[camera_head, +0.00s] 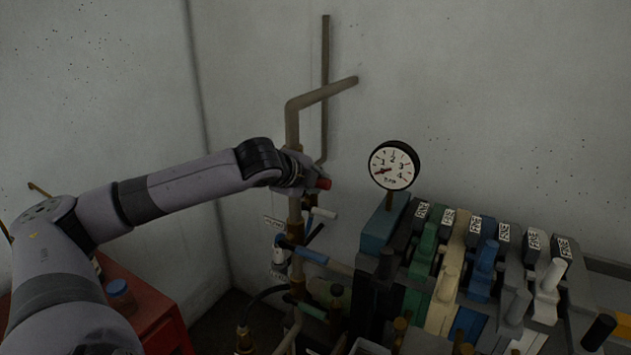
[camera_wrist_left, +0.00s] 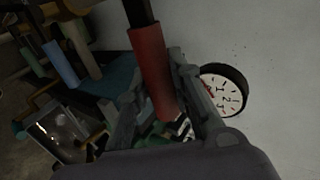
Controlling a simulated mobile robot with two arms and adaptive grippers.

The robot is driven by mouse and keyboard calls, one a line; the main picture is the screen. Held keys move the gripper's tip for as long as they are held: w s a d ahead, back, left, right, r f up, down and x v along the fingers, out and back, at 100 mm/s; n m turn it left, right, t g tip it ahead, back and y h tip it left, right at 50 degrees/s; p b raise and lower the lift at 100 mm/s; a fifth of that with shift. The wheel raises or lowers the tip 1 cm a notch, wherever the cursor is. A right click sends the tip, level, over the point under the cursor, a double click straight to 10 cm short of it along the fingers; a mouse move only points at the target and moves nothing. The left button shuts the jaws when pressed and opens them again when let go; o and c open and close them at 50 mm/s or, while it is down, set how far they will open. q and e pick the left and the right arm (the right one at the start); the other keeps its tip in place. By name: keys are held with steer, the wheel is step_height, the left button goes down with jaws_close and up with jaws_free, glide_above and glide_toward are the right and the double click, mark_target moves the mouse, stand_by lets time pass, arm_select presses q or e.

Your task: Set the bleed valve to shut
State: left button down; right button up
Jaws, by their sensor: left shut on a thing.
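My left gripper (camera_head: 311,178) is at the vertical brown pipe (camera_head: 293,130), and its fingers are shut on a red handle (camera_head: 323,183). In the left wrist view the red handle (camera_wrist_left: 150,72) is a red sleeve on a dark bar, lying between the fingers (camera_wrist_left: 158,108). The valve body behind it is mostly hidden by the gripper, and no label for it can be read. A white-tipped handle (camera_head: 322,212) and a blue handle (camera_head: 311,254) stick out lower on the same pipework. My right gripper is not in view.
A round dial gauge (camera_head: 393,165) stands right of the gripper. Below it is a bank of several coloured levers (camera_head: 487,258) with small tags. A red cabinet (camera_head: 150,292) with a blue jar (camera_head: 120,292) stands at the lower left. The wall is close behind the pipe.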

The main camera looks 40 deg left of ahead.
arm_select(q)
steer(key=c, duration=1.8)
jaws_free()
steer(key=shift+f, duration=0.2)
steer(key=o, duration=0.4)
steer(key=shift+r, duration=0.1)
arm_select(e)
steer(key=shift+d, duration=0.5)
arm_select(q)
steer(key=shift+s, duration=0.1)
steer(key=shift+s+r, duration=0.3)
steer(key=v, duration=1.1)
steer(key=shift+s+d, duration=0.1)
steer(key=shift+s, duration=0.05)
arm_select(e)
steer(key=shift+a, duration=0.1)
arm_select(q)
steer(key=shift+f, duration=0.1)
